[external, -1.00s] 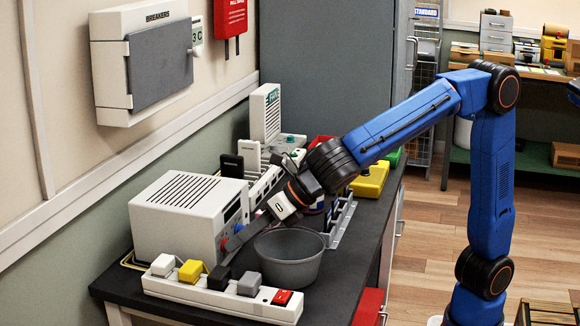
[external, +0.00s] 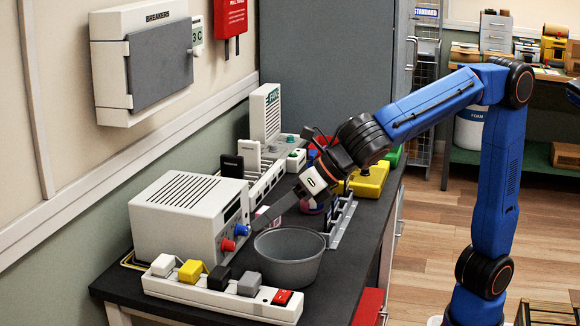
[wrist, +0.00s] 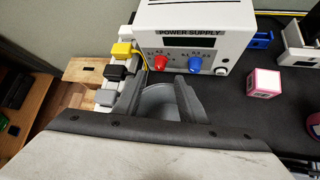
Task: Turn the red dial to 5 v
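The red dial (external: 228,245) sits low on the front of the white power supply (external: 175,217), with a blue dial (external: 242,230) beside it. In the wrist view, the red dial (wrist: 160,62) is left of the blue dial (wrist: 194,64). Small marks surround the dials, but they and the dial setting are too small to read. My gripper (external: 256,225) is near the blue dial in the external view. In the wrist view, its two dark fingers (wrist: 163,78) are spread apart and empty, pointing toward the dials. The red dial shows in the gap, clear of both fingers.
A grey bowl (external: 290,258) stands below my gripper, right of the power supply. A power strip (external: 220,299) with several coloured plugs lies along the front. A pink-and-white cube (wrist: 263,83) sits to the right in the wrist view. Bare dark bench surrounds the cube.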

